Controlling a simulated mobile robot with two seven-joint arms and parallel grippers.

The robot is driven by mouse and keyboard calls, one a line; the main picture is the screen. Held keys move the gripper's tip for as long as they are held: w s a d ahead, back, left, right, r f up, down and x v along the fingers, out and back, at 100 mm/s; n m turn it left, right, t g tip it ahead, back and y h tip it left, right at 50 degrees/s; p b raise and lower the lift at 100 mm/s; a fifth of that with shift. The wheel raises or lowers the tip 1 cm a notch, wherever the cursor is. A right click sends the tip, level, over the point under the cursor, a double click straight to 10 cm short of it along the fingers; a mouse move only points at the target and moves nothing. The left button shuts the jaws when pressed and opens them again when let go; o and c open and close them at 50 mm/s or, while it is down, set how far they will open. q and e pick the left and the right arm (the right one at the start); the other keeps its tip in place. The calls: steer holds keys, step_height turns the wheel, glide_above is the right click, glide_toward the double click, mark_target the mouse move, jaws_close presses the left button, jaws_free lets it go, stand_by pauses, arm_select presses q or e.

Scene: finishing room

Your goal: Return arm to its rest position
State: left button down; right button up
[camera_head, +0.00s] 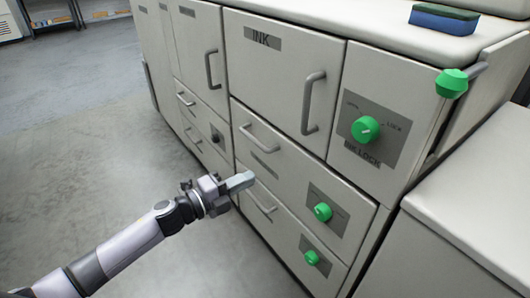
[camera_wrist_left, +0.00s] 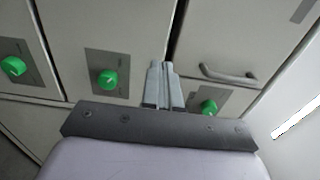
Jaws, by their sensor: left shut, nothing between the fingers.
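My left arm comes in from the lower left in the head view. Its gripper (camera_head: 240,182) is shut and empty, in front of the lower drawers of a grey cabinet (camera_head: 290,62). Whether the fingertips touch the drawer front cannot be told. In the left wrist view the closed fingers (camera_wrist_left: 163,84) point up the picture at the cabinet front, with green knobs to the left and right of them. My right gripper is not in view.
The cabinet has an INK door with a handle (camera_head: 313,103), a green INK LOCK knob (camera_head: 366,129) and smaller green knobs (camera_head: 322,212). A blue and green block (camera_head: 444,19) lies on top. A lower white unit (camera_head: 475,215) stands at right. Open grey floor (camera_head: 75,110) lies left.

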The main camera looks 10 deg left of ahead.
arm_select(q)
steer(key=s+a+f+n+g+y, duration=0.1)
steer(key=s+f+n+y, duration=0.2)
steer(key=s+f+n, duration=0.35)
steer(key=s+f+n+g+y, duration=0.1)
steer(key=s+f+n+y, duration=0.2)
steer(key=s+n, duration=0.7)
steer(key=s+a+f+n+g+y, duration=0.1)
steer(key=s+f+n+y, duration=0.3)
steer(key=s+n, duration=0.45)
step_height(320, 180, up, 14)
steer(key=a+m+p, duration=0.1)
steer(key=p, duration=1.6)
steer(key=shift+s+a+p, duration=0.15)
steer(key=shift+s+p, duration=0.2)
steer(key=shift+s, duration=0.1)
